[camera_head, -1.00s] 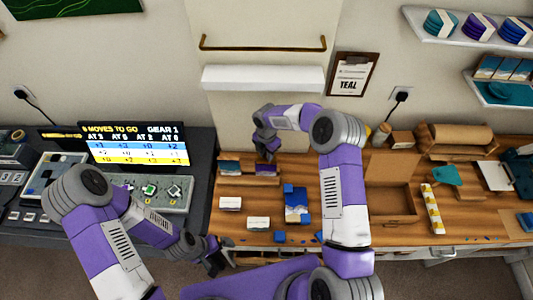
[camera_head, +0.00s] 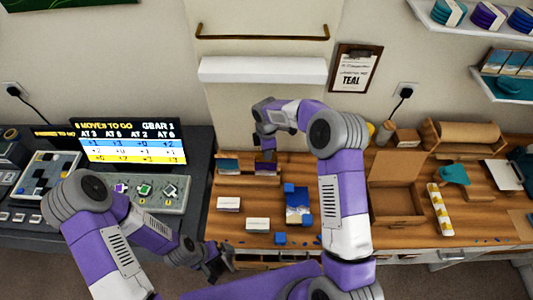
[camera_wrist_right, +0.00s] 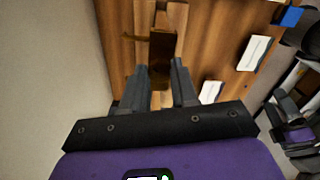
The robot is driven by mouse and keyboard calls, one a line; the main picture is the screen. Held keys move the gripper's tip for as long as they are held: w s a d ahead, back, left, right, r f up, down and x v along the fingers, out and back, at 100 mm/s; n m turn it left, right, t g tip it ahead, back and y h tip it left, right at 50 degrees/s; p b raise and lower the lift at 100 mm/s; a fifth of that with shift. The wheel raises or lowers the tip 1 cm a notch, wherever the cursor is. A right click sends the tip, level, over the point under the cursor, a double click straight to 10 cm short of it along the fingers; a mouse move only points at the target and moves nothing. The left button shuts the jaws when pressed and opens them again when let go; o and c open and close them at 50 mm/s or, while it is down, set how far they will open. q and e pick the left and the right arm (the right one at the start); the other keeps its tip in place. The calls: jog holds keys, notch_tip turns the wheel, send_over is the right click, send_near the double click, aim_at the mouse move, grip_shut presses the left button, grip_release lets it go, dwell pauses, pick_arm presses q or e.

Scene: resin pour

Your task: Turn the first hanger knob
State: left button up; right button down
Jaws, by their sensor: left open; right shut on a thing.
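A grey console (camera_head: 180,206) at the left carries several small knobs in a row. A purple-topped knob (camera_head: 121,187) is the leftmost I make out, then a green one (camera_head: 145,190) and a whitish one (camera_head: 170,191). My left arm covers part of the console. My left gripper (camera_head: 222,263) is open and empty, right of and in front of the console, apart from the knobs. My right gripper (camera_head: 267,152) is low over the back of the wooden bench. In the right wrist view it is shut on a dark brown block-like thing (camera_wrist_right: 162,50).
A screen (camera_head: 130,142) with coloured number rows stands behind the console. A white ledge (camera_head: 262,70) and brass rail (camera_head: 262,36) are on the wall.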

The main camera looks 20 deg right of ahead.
jog(key=m+b, duration=0.1)
jog(key=m, duration=0.1)
jog(key=shift+f+m, duration=0.1)
jog(key=shift+m, duration=0.3)
jog(key=m+b, duration=0.1)
jog(key=m, duration=0.2)
jog(key=shift+m, duration=0.3)
jog(key=m+b, duration=0.1)
jog(key=m, duration=0.5)
jog(key=shift+b, duration=0.3)
jog(key=m, duration=0.7)
jog(key=shift+m, duration=0.3)
jog(key=m, duration=0.3)
jog(key=shift+a, duration=0.1)
jog(key=shift+m, duration=1.9)
